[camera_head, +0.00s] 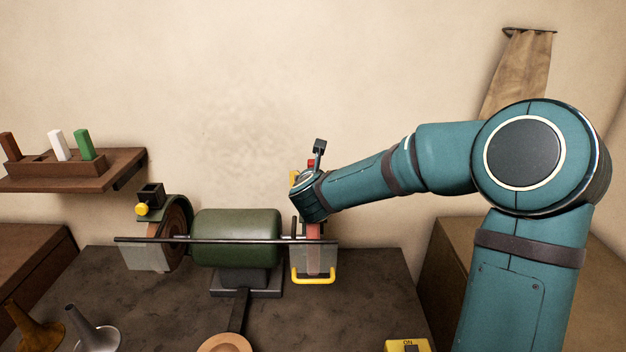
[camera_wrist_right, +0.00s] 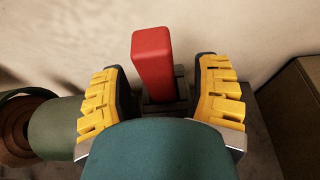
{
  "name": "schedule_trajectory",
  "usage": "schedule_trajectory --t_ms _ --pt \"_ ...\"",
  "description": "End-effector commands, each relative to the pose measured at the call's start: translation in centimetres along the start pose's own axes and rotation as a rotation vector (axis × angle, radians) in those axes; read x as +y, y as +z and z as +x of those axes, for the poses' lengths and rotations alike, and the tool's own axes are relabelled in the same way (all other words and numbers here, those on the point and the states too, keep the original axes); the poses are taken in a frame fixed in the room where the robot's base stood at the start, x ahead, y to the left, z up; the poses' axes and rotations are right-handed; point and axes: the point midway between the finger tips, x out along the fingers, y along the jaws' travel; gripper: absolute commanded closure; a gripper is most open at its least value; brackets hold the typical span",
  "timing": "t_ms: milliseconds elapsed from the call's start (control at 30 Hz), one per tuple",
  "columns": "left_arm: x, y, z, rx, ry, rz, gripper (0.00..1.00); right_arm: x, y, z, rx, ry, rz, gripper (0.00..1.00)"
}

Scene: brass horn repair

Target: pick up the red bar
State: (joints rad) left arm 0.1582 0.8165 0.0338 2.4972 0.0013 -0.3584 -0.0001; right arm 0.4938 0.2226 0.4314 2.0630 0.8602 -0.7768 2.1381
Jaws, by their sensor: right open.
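The red bar (camera_wrist_right: 152,62) stands upright in a dark holder (camera_wrist_right: 165,107) in the right wrist view. My right gripper (camera_wrist_right: 160,78) is open, with one yellow-padded finger on either side of the bar and a visible gap on each side. In the head view my right gripper (camera_head: 300,180) is at the right end of the green grinder (camera_head: 236,237), above its clear guard. A small red patch (camera_head: 311,163) shows there, apparently the bar, mostly hidden by the gripper. My left gripper is in neither view.
A wall shelf (camera_head: 125,160) at left carries a wooden rack (camera_head: 55,170) with brown, white and green bars. A thin rod (camera_head: 180,240) crosses before the grinder. Funnels (camera_head: 92,330) stand front left; a yellow switch box (camera_head: 395,346) is front right.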

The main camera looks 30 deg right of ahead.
Motion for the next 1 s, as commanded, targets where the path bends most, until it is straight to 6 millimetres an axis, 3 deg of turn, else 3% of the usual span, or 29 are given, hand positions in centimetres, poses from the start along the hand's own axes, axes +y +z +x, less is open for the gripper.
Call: schedule_trajectory --t_ms 333,500,533,1000 --pt "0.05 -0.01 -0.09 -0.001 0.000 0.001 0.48 -0.03 -0.03 0.76 -0.001 0.000 0.000 0.36" --pt "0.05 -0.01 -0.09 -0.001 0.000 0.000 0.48 -0.03 -0.03 0.74 -0.001 0.000 -0.001 0.96" --pt "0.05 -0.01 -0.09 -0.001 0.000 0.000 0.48 -0.03 -0.03 0.74 -0.001 0.000 -0.001 1.00" --pt "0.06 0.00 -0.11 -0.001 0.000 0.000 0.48 -0.04 0.26 0.64 -0.002 -0.001 -0.001 1.00"
